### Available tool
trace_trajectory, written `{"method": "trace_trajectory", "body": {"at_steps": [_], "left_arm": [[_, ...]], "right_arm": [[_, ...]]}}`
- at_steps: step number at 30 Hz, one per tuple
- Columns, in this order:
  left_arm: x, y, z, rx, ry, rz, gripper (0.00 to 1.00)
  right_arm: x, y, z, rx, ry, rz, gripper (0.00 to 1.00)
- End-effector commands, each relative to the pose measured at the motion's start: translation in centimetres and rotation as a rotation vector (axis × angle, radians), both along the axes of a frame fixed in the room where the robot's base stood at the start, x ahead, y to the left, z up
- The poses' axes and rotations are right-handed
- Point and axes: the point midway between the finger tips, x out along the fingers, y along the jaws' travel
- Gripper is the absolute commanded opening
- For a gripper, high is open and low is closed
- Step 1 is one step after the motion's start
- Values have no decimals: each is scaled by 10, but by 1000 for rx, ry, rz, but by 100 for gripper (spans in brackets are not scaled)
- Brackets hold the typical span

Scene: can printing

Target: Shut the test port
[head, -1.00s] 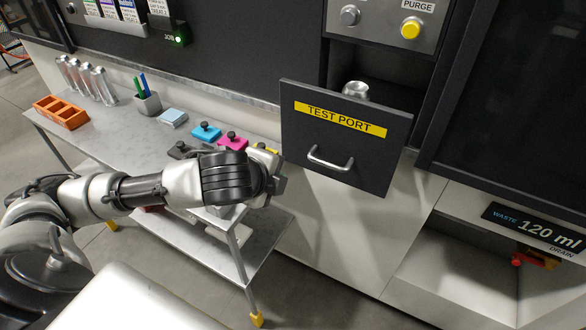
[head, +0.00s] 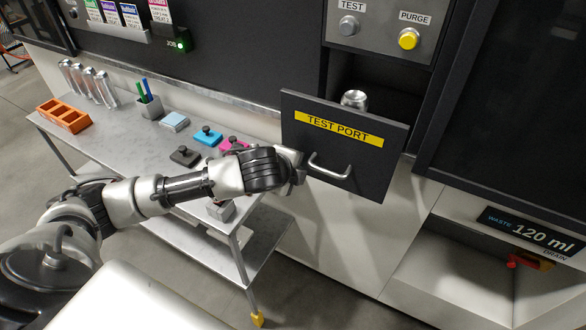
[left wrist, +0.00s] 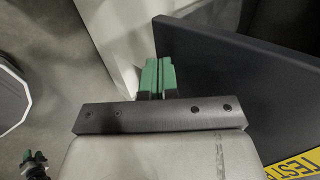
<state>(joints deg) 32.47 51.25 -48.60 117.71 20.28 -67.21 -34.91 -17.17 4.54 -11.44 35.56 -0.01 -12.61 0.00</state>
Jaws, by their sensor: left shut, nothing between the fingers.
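The test port drawer (head: 345,140) stands pulled out from the machine, its dark front tilted in view with a yellow TEST PORT label and a silver handle (head: 330,166). A silver can (head: 354,99) stands in the opening behind the front. My left gripper (head: 298,166) is at the left edge of the drawer front, left of the handle. In the left wrist view its green fingertips (left wrist: 158,76) are together and empty, beside the edge of the dark front panel (left wrist: 230,85). Whether they touch the panel I cannot tell.
A metal cart (head: 140,150) at left carries silver cans, an orange rack (head: 64,115), a pen cup (head: 149,106) and several coloured blocks. TEST and PURGE buttons (head: 408,39) sit above the drawer. A waste bay with a 120 ml display (head: 530,231) is at lower right.

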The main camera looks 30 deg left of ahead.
Motion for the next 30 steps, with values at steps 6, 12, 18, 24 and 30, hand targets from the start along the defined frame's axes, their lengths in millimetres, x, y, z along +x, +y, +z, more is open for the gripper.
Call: {"method": "trace_trajectory", "body": {"at_steps": [6,12,18,24,30], "left_arm": [[10,0,1,-1,0,2,0],[36,-2,2,-2,-1,2,0],[73,-3,2,-2,-1,3,0],[111,-5,0,-4,-1,2,0],[146,-6,-1,-3,-1,3,0]], "right_arm": [[0,0,3,0,0,0,43],[-1,0,8,0,1,0,43],[-1,0,11,0,1,1,43],[-1,0,11,0,1,1,43],[-1,0,5,-1,2,1,43]]}}
